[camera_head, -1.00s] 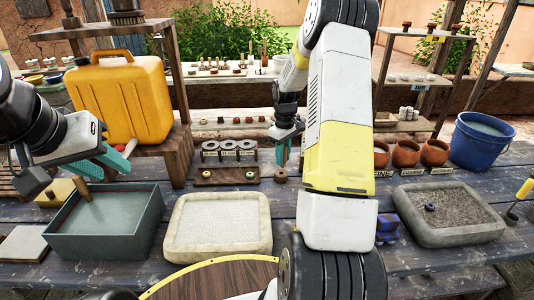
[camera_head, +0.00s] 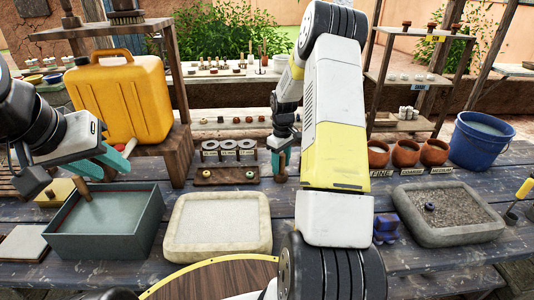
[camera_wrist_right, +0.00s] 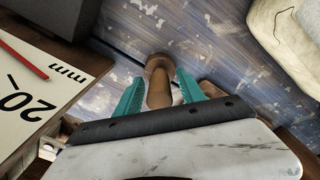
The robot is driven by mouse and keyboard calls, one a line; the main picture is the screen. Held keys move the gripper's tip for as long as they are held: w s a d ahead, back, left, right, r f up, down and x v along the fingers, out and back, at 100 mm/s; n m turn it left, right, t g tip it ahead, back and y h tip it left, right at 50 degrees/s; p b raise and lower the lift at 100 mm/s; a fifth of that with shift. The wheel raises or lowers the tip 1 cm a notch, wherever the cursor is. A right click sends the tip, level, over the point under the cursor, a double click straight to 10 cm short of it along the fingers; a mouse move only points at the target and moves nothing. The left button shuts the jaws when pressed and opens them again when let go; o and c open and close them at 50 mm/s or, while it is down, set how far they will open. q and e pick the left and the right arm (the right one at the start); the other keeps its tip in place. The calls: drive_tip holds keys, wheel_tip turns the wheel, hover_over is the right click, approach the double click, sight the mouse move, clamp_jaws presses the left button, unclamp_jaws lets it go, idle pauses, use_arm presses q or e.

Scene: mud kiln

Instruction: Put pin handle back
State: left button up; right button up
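The pin handle (camera_wrist_right: 158,88) is a brown wooden peg with a rounded end. In the right wrist view it lies between the two teal fingers of my right gripper (camera_wrist_right: 160,80), with narrow gaps at its sides. The gripper looks open around it. In the head view the pin handle (camera_head: 282,167) shows as a small brown upright piece at the fingers of my right gripper (camera_head: 281,160), low over the table. My left gripper (camera_head: 123,160) is open and empty above the grey-green basin.
The grey-green basin (camera_head: 150,215), a pale slab tray (camera_head: 266,225) and a gravel tray (camera_head: 480,238) stand on the table. A dark rack (camera_head: 205,182) with small rings is left of my right gripper. Orange pots (camera_head: 406,153) and a blue bucket (camera_head: 478,150) stand right.

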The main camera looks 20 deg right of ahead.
drive_tip(key=shift+r, duration=0.1)
wheel_tip(320, 180, up, 12)
drive_tip(key=s+a+r+m+t+y, duration=0.1)
drive_tip(key=s+a+r+m+t, duration=0.1)
drive_tip(key=s+a+r, duration=0.55)
drive_tip(key=s+a+r+m+t, duration=0.15)
drive_tip(key=s+a+r, duration=0.25)
drive_tip(key=s+r, duration=0.6)
drive_tip(key=s+a+m+t+y, duration=0.1)
drive_tip(key=s+a+m+t, duration=0.1)
drive_tip(key=s, duration=0.9)
drive_tip(key=shift+a+t, duration=0.35)
drive_tip(key=shift+a, duration=0.55)
drive_tip(key=shift+r, duration=0.1)
